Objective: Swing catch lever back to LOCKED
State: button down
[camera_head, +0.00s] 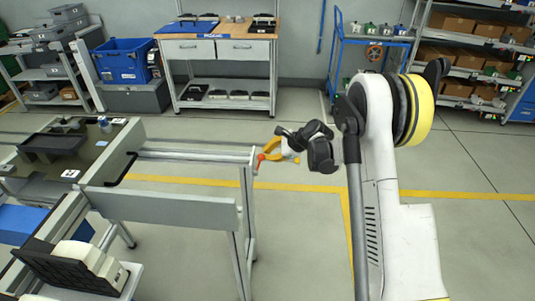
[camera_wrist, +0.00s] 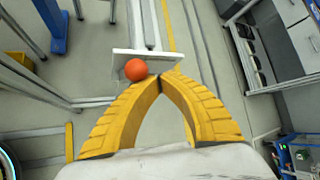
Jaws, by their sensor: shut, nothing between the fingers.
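The catch lever shows mainly as its red ball knob (camera_head: 261,157) at the right end of the line's rails in the head view. In the wrist view the orange-red knob (camera_wrist: 136,69) sits just left of the fingertips, in front of a pale end plate (camera_wrist: 123,57). My gripper (camera_head: 265,154) is at the knob, with its yellow fingers shut and empty. In the wrist view its fingertips (camera_wrist: 162,80) meet beside the knob. I cannot tell whether they touch it. The lever's arm and any LOCKED marking cannot be made out.
The grey line frame (camera_head: 190,208) runs left from the knob. A wooden-topped bench (camera_head: 237,30), a blue cart (camera_head: 375,40) and shelves of boxes stand along the back. The floor between the line and the bench is clear.

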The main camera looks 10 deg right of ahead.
jog(key=shift+s+a+r+t, duration=0.15)
jog(key=shift+s+a+t, duration=0.15)
jog(key=shift+s+t, duration=0.1)
dwell(0.3)
